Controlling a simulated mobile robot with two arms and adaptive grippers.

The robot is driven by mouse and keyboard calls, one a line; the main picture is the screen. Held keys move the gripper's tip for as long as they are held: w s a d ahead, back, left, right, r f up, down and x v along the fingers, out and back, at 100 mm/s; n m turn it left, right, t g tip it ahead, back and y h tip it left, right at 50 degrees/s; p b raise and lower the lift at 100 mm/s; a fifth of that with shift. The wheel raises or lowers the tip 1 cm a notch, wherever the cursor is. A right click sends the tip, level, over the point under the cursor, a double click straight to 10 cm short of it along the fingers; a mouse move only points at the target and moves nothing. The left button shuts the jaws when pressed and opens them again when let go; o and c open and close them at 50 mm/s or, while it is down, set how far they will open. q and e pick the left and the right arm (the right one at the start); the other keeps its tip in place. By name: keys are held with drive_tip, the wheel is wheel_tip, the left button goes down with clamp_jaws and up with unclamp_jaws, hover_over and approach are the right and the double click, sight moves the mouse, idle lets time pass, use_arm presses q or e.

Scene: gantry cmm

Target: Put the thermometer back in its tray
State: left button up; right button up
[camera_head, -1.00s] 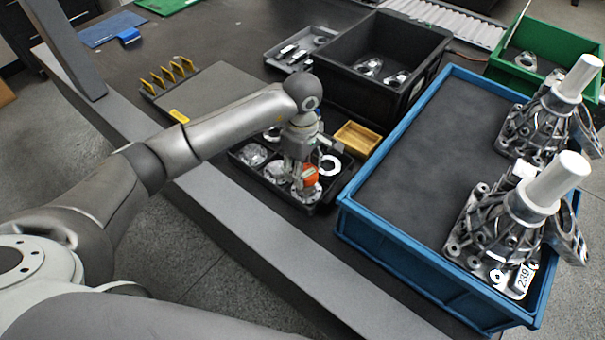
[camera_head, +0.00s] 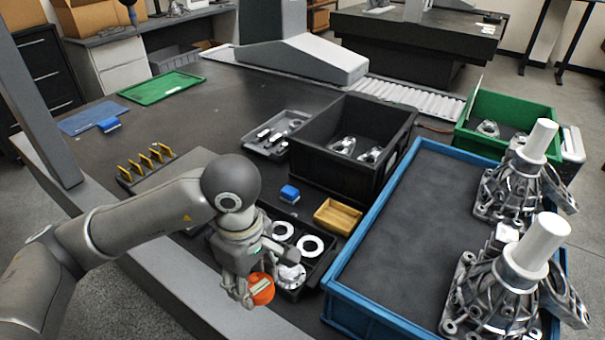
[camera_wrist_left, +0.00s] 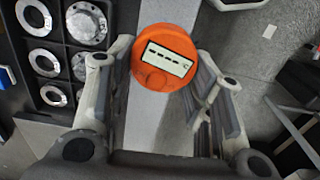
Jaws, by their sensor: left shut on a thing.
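The thermometer is a round orange device with a pale display; it shows in the head view (camera_head: 262,289) and in the left wrist view (camera_wrist_left: 165,58). My left gripper (camera_head: 252,287) is shut on it, with a finger on each side in the left wrist view (camera_wrist_left: 165,75). It is held off the near side of a black compartment tray (camera_head: 322,264), over the grey table edge. That tray holds rings and metal discs, and my arm hides part of it. A grey tray (camera_head: 263,150) with small metal pieces lies farther back. My right gripper is not in view.
A black bin (camera_head: 330,170) stands behind the compartment tray, with a yellow box (camera_head: 338,216) and a blue block (camera_head: 290,193) near. A large blue crate (camera_head: 345,288) with metal castings fills the right. Slotted yellow pieces (camera_head: 145,162) stand at left. The back-left table has free room.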

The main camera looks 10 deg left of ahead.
use_arm(q)
drive_tip(key=shift+r, duration=0.1)
drive_tip(key=m, duration=0.2)
drive_tip(key=m+p, duration=0.1)
drive_tip(key=shift+a+r+m, duration=0.25)
drive_tip(key=shift+r+m, duration=0.15)
drive_tip(key=m, duration=0.1)
drive_tip(key=m+p, duration=0.1)
drive_tip(key=m, duration=0.1)
drive_tip(key=shift+s+a+r, duration=0.1)
drive_tip(key=shift+a+r, duration=0.1)
drive_tip(key=shift+r, duration=0.1)
drive_tip(key=shift+a+r+m+p, duration=0.15)
drive_tip(key=shift+m+p, duration=0.1)
drive_tip(key=shift+m, duration=1)
drive_tip(key=shift+a+r+m+p, duration=0.15)
drive_tip(key=shift+r+m+p, duration=0.1)
drive_tip(key=shift+m, duration=0.95)
drive_tip(key=shift+a+r+m+p, duration=0.15)
drive_tip(key=shift+m+p, duration=0.1)
drive_tip(key=shift+m, duration=1)
